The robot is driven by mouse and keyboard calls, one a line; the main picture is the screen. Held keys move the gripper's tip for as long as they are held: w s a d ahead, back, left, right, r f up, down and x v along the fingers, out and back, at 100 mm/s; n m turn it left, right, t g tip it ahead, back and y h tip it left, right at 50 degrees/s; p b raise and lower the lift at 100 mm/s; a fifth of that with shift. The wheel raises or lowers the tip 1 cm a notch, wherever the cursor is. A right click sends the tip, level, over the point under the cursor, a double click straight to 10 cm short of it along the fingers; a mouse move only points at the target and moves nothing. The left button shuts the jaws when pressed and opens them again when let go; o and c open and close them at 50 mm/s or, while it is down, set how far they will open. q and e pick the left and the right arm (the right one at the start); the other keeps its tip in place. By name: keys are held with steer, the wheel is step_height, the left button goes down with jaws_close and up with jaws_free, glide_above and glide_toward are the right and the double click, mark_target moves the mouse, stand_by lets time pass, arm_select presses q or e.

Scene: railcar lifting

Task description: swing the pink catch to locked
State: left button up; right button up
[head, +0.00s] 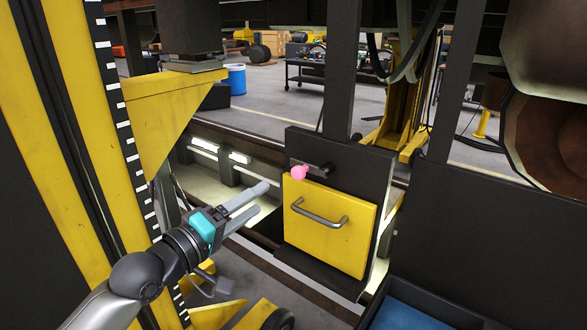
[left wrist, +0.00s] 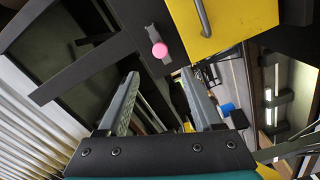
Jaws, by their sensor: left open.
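The pink catch (head: 299,172) is a pink knob on a dark bar. The bar lies roughly level across the top edge of the yellow door panel (head: 330,247), on a dark frame. The knob is at the bar's left end. In the left wrist view the pink knob (left wrist: 159,50) shows beyond the fingertips, with the yellow panel (left wrist: 225,20) beside it. My left gripper (head: 262,198) is open and empty, left of the knob and apart from it. My right gripper is not in view.
The yellow panel carries a grey bar handle (head: 320,216). A dark post (head: 341,70) rises above the frame. A yellow jack column with a bracket (head: 165,115) stands at the left, near my left arm. A blue-lined dark tray (head: 400,315) is at the lower right.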

mark_target(296, 174)
arm_select(q)
steer(key=x, duration=1.4)
steer(key=shift+c, duration=0.3)
jaws_close()
stand_by(0.9)
